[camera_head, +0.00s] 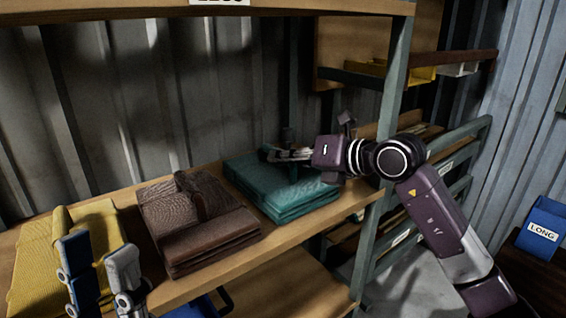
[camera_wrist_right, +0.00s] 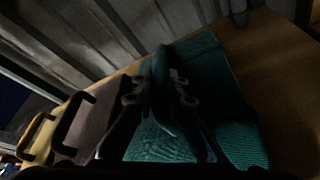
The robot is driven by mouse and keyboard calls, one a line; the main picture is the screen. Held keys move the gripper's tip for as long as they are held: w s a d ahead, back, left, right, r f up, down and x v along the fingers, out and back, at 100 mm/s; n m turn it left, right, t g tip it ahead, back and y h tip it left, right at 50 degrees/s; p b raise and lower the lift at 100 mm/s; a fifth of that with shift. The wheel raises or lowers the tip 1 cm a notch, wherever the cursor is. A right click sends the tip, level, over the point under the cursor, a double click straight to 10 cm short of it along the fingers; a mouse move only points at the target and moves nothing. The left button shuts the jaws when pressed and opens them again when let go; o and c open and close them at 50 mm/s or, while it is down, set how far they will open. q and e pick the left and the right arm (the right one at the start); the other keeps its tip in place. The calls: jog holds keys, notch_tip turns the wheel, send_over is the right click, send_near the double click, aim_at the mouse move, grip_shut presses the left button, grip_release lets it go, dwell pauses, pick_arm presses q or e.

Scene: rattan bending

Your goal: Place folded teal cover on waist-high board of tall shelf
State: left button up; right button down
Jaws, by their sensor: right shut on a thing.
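The folded teal cover (camera_head: 265,185) lies flat on the wooden board (camera_head: 345,205) of the tall shelf, at the right end of a row of folded covers. My right gripper (camera_head: 288,155) is over its top and shut on a raised teal part of it. In the right wrist view, that upright teal loop or fold stands between the fingers (camera_wrist_right: 160,95), with the teal cover (camera_wrist_right: 225,90) spread below. My left gripper (camera_head: 98,258) is at the lower left in front of the yellow cover, its two fingers apart with nothing seen between them.
A brown folded cover (camera_head: 195,225) lies left of the teal one, and a yellow one (camera_head: 40,265) further left. A green-grey shelf post (camera_head: 382,150) stands right of the teal cover. An upper board (camera_head: 300,8) runs above. A blue bin (camera_head: 540,235) is at the far right.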

jog(key=shift+r, duration=0.15)
jog(key=c, duration=2.3)
grip_release()
jog(key=shift+f, duration=0.2)
jog(key=shift+c, duration=0.2)
jog(key=o, duration=0.4)
jog(key=shift+r, duration=0.1)
